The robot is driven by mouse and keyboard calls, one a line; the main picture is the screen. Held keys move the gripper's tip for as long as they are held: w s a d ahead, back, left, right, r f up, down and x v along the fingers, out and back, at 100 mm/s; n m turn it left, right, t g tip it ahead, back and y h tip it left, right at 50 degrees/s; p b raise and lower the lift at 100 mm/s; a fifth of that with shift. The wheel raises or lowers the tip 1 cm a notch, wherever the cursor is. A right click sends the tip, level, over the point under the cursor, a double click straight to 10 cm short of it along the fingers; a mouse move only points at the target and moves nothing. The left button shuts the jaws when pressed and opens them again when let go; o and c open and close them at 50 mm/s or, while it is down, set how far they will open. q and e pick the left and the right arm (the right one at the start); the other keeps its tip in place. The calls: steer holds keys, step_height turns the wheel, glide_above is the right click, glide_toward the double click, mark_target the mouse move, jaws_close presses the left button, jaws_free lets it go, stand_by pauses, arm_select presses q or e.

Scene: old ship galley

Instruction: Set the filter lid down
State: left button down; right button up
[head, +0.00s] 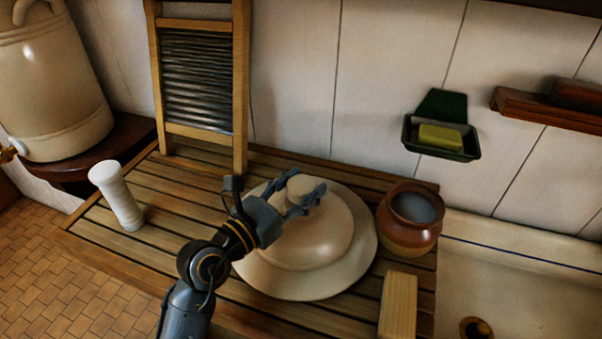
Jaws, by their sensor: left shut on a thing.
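The filter lid (323,235) is a cream, domed piece with a wide flat brim and a round knob on top. It is upright over the slatted wooden draining board (205,250), near its middle. I cannot tell whether the brim touches the slats or is slightly above them. My left gripper (305,187) reaches in from the lower left and is shut on the lid's knob, with its fingers on either side. The gripper hides part of the lid's left side. My right gripper is not in view.
A brown pot (409,218) stands close right of the lid, with a pale block (398,305) in front. A white cylinder (117,196) stands at left; a washboard (198,85) leans behind. A cream crock (52,82) is far left, a sink (520,290) right.

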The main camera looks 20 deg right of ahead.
arm_select(q)
steer(key=shift+r, duration=0.1)
steer(key=c, duration=0.5)
jaws_free()
steer(key=shift+f, duration=0.25)
steer(key=shift+s, duration=0.1)
steer(key=shift+r, duration=0.15)
steer(key=shift+a, duration=0.2)
steer(key=b+v, duration=0.3)
steer(key=v, duration=0.8)
steer(key=shift+d, duration=0.1)
steer(key=shift+s+a, duration=0.25)
steer(key=shift+a, duration=0.1)
